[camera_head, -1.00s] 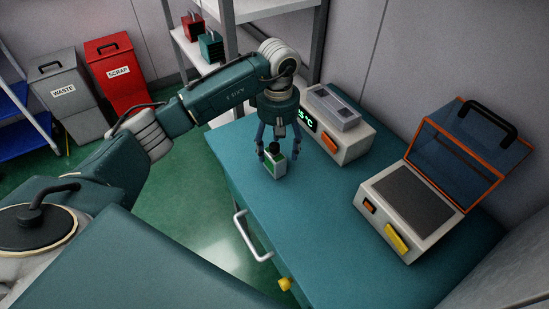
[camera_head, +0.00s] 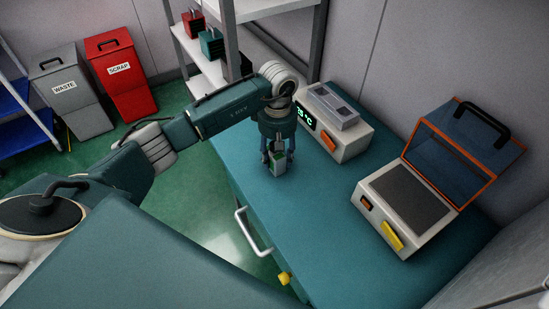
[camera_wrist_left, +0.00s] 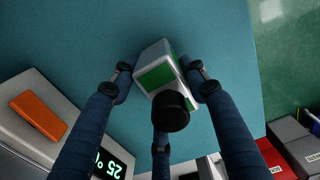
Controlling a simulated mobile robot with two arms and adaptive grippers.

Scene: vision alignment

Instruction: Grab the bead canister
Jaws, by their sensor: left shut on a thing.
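The bead canister (camera_head: 279,166) is a small white and green box, standing on the teal bench top near its left edge. It also shows in the left wrist view (camera_wrist_left: 155,76), where its round black cap (camera_wrist_left: 171,111) faces the camera. My left gripper (camera_head: 277,159) points down over the canister and is shut on it. In the left wrist view, fingers lie against two opposite sides, and a third finger (camera_wrist_left: 160,145) sits by the cap. My right gripper is not in view.
A white device (camera_head: 349,142) with a green display stands behind the gripper. A lidded device (camera_head: 365,228) with its orange-framed lid open stands to the right. The bench (camera_head: 310,215) is clear between them and the front edge. Waste (camera_head: 82,112) and scrap (camera_head: 132,92) bins stand at left.

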